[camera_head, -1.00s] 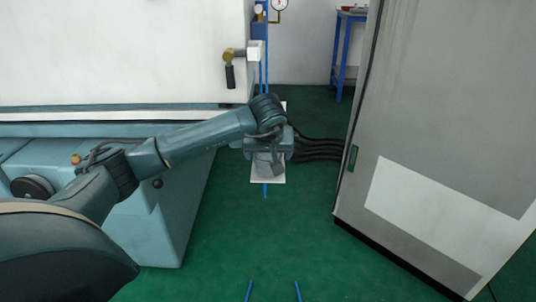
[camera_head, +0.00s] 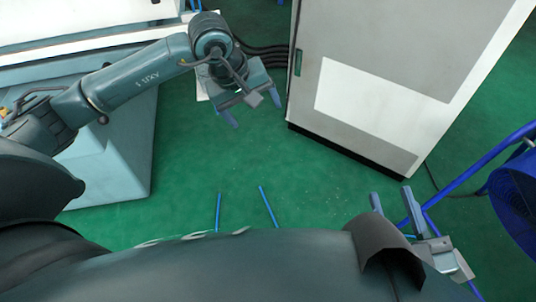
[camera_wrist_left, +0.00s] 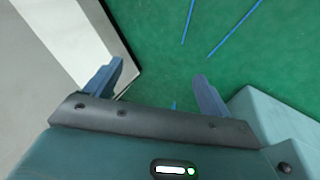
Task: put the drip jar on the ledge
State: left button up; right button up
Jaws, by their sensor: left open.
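I cannot make out a drip jar in the views now, and no part in view is clearly the ledge. My left gripper (camera_head: 252,108) hangs over the green floor between the teal machine and the grey cabinet. Its fingers are apart with nothing between them, and the left wrist view also shows this gripper (camera_wrist_left: 158,72) open and empty. My right gripper (camera_head: 391,195) is low at the right in the head view. Its two fingers stand apart with nothing visible between them.
The teal machine (camera_head: 125,150) stands at the left, the grey cabinet (camera_head: 400,60) at upper right. Dark hoses (camera_head: 262,50) run behind my left gripper. A blue round-framed object (camera_head: 515,195) is at the far right. Thin blue rods (camera_head: 268,205) show over otherwise clear floor.

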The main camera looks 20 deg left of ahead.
pick_arm(q)
jog(key=s+d+f+n+g+h, duration=0.2)
jog(key=s+d+f+g+h, duration=0.15)
jog(key=s+d, duration=0.4)
jog(key=s+d+r+n+h, duration=1.1)
jog(key=d+n+h, duration=0.2)
jog(key=n+h, duration=0.2)
jog(key=w+a+f+m+t+y, duration=0.2)
jog(key=a+m+t+y, duration=0.3)
jog(key=m+t, duration=0.4)
jog(key=w+a+f+m+t+y, duration=0.1)
jog(key=a+f+m+t+y, duration=0.2)
jog(key=m, duration=1.9)
jog(key=a+t+y, duration=0.3)
jog(key=t+y, duration=0.1)
jog(key=t, duration=0.2)
jog(key=shift+w+m, duration=0.3)
jog(key=shift+w, duration=0.05)
jog(key=shift+s, duration=0.1)
